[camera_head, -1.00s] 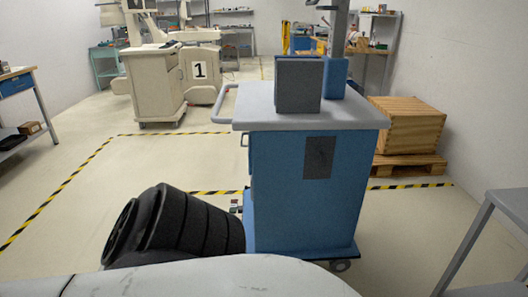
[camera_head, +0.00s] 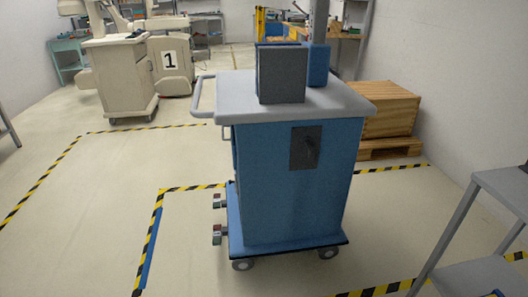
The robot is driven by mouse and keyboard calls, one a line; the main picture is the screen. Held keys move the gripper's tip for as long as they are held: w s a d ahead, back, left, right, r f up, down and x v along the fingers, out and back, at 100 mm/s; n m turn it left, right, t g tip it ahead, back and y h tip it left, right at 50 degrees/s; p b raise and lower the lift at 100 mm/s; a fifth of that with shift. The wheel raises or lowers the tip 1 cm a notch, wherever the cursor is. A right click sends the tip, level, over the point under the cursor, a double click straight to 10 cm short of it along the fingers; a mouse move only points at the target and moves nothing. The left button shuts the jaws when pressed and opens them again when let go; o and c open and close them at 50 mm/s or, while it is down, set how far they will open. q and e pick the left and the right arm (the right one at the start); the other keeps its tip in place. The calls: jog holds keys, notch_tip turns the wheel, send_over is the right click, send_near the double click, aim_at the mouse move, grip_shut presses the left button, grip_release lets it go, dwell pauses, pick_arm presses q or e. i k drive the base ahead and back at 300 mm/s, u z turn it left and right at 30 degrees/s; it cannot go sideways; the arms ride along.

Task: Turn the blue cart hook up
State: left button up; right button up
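The blue cart (camera_head: 270,195) stands in the middle of the view on casters, with a light grey top (camera_head: 225,100) and a grey push handle (camera_head: 202,92) at its left. A dark grey plate (camera_head: 301,158) is on the side facing me. A small dark part (camera_head: 313,147), which may be the hook, shows on this plate; it is too dark and small to tell how it is turned. Two small pedal-like parts (camera_head: 218,200) stick out low at the cart's left. Neither of my grippers is in view.
A dark grey box (camera_head: 282,75) and a grey post rise from the cart top. A wooden crate (camera_head: 390,108) sits on a pallet behind right. A grey metal frame (camera_head: 465,215) stands near right. Floor at left is clear.

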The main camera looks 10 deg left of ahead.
aim_at(306, 141)
jog(key=z, duration=1.5)
jog(key=i, duration=1.2)
jog(key=u, duration=1.65)
